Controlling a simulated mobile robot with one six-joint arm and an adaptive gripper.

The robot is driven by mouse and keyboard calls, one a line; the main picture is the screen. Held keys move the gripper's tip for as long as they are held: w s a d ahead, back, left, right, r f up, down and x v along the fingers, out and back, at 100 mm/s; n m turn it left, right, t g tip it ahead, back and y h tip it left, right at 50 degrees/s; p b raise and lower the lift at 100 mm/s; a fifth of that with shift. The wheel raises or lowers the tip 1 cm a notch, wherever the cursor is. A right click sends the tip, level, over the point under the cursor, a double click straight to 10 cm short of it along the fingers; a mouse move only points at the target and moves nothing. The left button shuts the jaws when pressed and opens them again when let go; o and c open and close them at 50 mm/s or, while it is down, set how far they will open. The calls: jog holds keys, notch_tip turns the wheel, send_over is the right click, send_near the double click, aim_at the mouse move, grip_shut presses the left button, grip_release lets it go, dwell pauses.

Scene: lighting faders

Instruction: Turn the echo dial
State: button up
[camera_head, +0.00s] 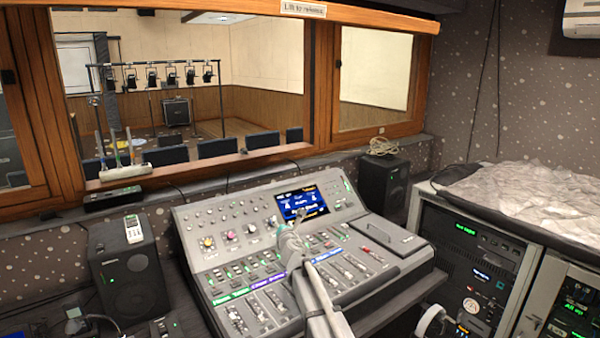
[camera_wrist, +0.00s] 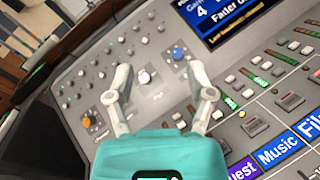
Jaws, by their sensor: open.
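The mixing console (camera_head: 355,216) carries a row of larger dials on its upper left. In the head view these are a yellow dial (camera_head: 207,242), a pink dial (camera_head: 231,236), a white dial (camera_head: 252,228) and a blue dial. The wrist view shows the orange-yellow dial (camera_wrist: 87,122), the white dial (camera_wrist: 143,77) and the blue dial (camera_wrist: 177,53). I cannot read which one is marked echo. My gripper (camera_wrist: 158,70) is open and empty above the console. In the wrist view the white dial appears between its fingers, the blue one close to the right fingertip.
A lit screen (camera_head: 302,204) stands at the console's top. Faders and buttons (camera_head: 240,315) fill its lower part. A speaker (camera_head: 127,268) with a white remote (camera_head: 133,229) on top is at left; another speaker (camera_head: 384,183) is behind right. Equipment racks (camera_head: 470,260) stand at right.

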jog(key=s+d+f+m+g+h, duration=0.2)
jog(key=s+d+f+m+h, duration=0.1)
jog(key=d+m, duration=0.3)
jog(key=s+d+f+m+g+h, duration=0.2)
jog(key=s+d+f+m, duration=0.2)
jog(key=s+d+m, duration=0.2)
jog(key=s+d+f+m+g+h, duration=0.3)
jog(key=s+d+m, duration=0.2)
jog(key=d+m, duration=0.3)
jog(key=shift+s+d+f+h, duration=0.2)
jog(key=shift+s+d+h, duration=0.1)
jog(key=shift+d, duration=0.2)
jog(key=s+d+f+m+g+y, duration=0.1)
jog(key=s+f+m+g, duration=0.25)
jog(key=s, duration=0.55)
jog(key=s+f+m+g+y, duration=0.25)
jog(key=s+m, duration=0.25)
jog(key=s, duration=0.3)
jog(key=s+d+f+m+g+y, duration=0.1)
jog(key=s+f+m+g, duration=0.3)
jog(key=s, duration=0.5)
notch_tip(320, 180, down, 8)
jog(key=b, duration=1)
notch_tip(320, 180, up, 15)
jog(key=p, duration=1.5)
jog(key=shift+w+m, duration=0.2)
jog(key=shift+m, duration=0.15)
